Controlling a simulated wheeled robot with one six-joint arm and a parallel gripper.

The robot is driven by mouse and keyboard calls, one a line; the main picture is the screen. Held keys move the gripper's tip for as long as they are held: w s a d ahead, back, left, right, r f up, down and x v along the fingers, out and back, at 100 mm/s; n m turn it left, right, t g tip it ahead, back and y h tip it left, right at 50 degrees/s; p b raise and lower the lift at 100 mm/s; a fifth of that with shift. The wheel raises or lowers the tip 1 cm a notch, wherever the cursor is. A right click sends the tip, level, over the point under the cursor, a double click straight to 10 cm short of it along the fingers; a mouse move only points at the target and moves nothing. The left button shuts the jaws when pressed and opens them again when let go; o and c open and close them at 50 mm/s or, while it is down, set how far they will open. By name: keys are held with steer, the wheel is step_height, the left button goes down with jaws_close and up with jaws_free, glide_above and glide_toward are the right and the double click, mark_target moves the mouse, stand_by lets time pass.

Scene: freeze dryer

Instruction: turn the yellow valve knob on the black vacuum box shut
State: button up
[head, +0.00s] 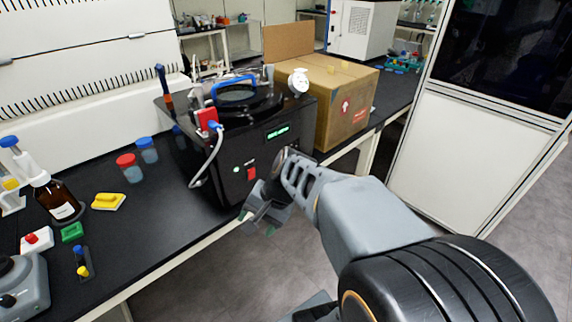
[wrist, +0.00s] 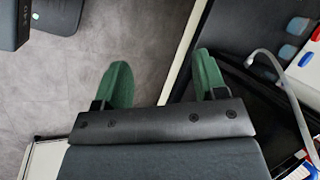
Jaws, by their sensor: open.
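My gripper (head: 262,212) is in front of the box's lower front, past the bench edge. In the wrist view its two green fingers (wrist: 164,78) are apart with nothing between them, above the floor and a pale bench edge.
A cardboard box (head: 347,105) stands right of the vacuum box. A white hose (head: 207,163) hangs by its left front and also crosses the wrist view (wrist: 292,95). Open floor lies in front.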

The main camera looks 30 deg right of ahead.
steer(key=w+d+f+m+t+y+b, duration=0.35)
steer(key=w+d+m, duration=0.2)
steer(key=m, duration=0.25)
steer(key=w+d+f+m+t+h+b, duration=0.1)
steer(key=w+d+m+t+h+b, duration=0.15)
steer(key=d+m+t, duration=0.55)
steer(key=w+d+f+m+t+h+b, duration=0.1)
steer(key=d+f+m+t+h+b, duration=0.15)
steer(key=d+m, duration=0.95)
steer(key=w+n+t, duration=0.1)
steer(key=w+n, duration=0.1)
steer(key=w, duration=1)
steer(key=shift+w+d+r+n+b, duration=0.2)
steer(key=shift+d+r+n+b, duration=0.1)
steer(key=shift+r+n, duration=0.1)
steer(key=c, duration=0.9)
